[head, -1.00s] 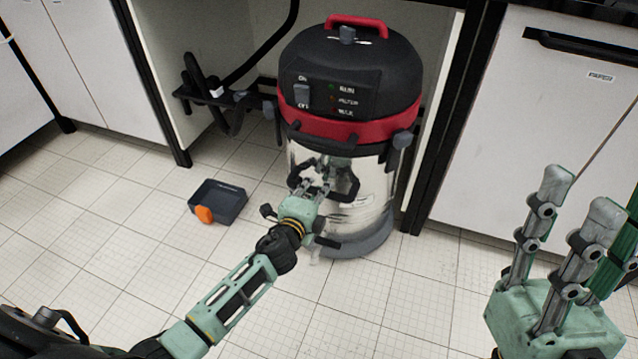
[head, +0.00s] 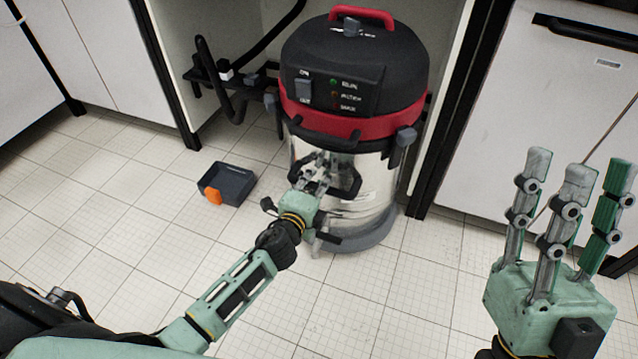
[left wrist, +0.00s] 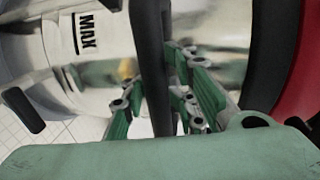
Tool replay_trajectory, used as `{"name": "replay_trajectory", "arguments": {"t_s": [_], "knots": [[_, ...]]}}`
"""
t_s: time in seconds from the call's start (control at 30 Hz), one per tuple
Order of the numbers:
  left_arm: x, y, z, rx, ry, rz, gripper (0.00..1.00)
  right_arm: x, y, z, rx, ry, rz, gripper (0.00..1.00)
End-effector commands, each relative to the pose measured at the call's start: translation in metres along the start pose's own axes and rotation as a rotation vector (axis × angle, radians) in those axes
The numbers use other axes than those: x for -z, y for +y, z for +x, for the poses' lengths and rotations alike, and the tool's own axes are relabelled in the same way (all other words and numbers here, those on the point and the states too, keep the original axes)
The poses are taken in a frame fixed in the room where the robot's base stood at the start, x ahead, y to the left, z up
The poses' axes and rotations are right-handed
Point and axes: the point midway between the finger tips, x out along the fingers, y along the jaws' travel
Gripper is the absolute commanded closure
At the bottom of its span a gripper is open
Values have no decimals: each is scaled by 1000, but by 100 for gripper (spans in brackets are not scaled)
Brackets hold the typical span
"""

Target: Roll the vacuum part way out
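The vacuum (head: 352,90) is a steel drum with a black lid, red band and red top handle. It stands upright at the front of an open cabinet bay, its base on the floor in front of the bay. My left gripper (head: 317,178) is at its front, with its fingers closed around the black front handle (head: 352,188). In the left wrist view the black handle bar (left wrist: 152,65) passes between the fingers (left wrist: 160,95); exact contact is partly hidden. My right gripper (head: 560,185) is open and empty at the right, fingers pointing up.
A dark dustpan-like bin (head: 230,183) with an orange part lies on the floor left of the vacuum. A black hose (head: 268,45) and bracket (head: 225,80) are in the bay. A black post (head: 455,115) stands close on the vacuum's right. The tiled floor in front (head: 110,235) is clear.

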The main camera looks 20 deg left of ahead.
Motion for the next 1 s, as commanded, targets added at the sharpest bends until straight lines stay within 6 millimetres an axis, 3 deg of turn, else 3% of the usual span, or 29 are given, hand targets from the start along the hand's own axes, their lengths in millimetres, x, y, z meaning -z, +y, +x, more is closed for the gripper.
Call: {"name": "replay_trajectory", "arguments": {"t_s": [0.13, 0.53, 1.0], "knots": [[0, 1, 0, -1, 0, -1, 63, 0, 0, 0, 0, 1, 0, 60], [0, 2, -8, -2, 0, -2, 63, -1, 0, -1, 0, -1, 0, 60], [0, 2, -99, -4, 0, -1, 63, 0, 0, 0, 0, 0, 0, 60]]}}
